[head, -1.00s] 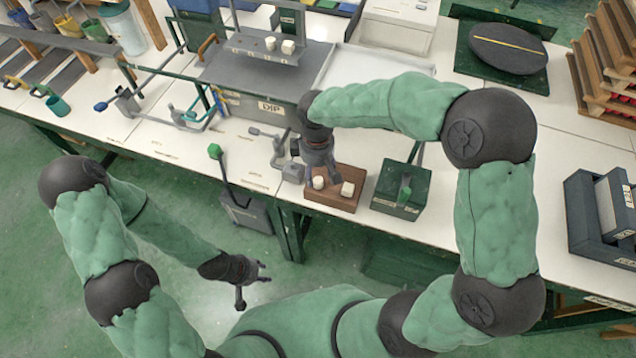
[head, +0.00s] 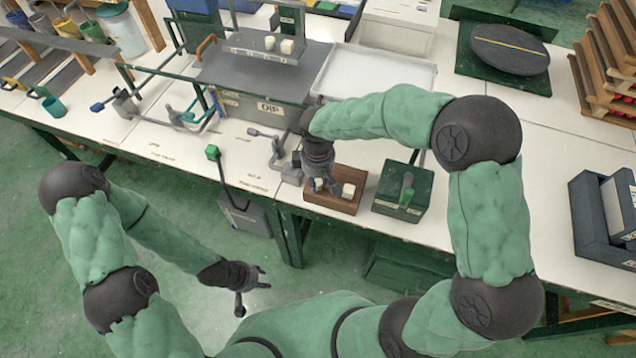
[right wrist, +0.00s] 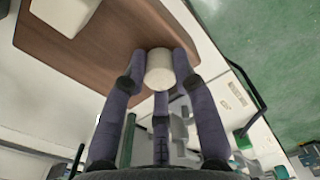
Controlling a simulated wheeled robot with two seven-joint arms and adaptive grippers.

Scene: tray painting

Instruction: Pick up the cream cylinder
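The cream cylinder (head: 319,184) stands on a small brown wooden block (head: 331,204) near the table's front edge. In the right wrist view the cylinder (right wrist: 159,70) lies between the fingertips of my right gripper (right wrist: 160,78). The fingers look spread around it, close to its sides; I cannot tell whether they touch. In the head view my right gripper (head: 322,186) is over the block from above and partly hides the cylinder. My left gripper (head: 256,286) is open and empty, low over the floor in front of the table.
A second cream piece (head: 348,190) stands on the block just right of the cylinder. A green box with a handle (head: 402,190) is to the right. A grey DIP station (head: 262,105) stands behind. A green-knobbed lever (head: 213,152) is to the left.

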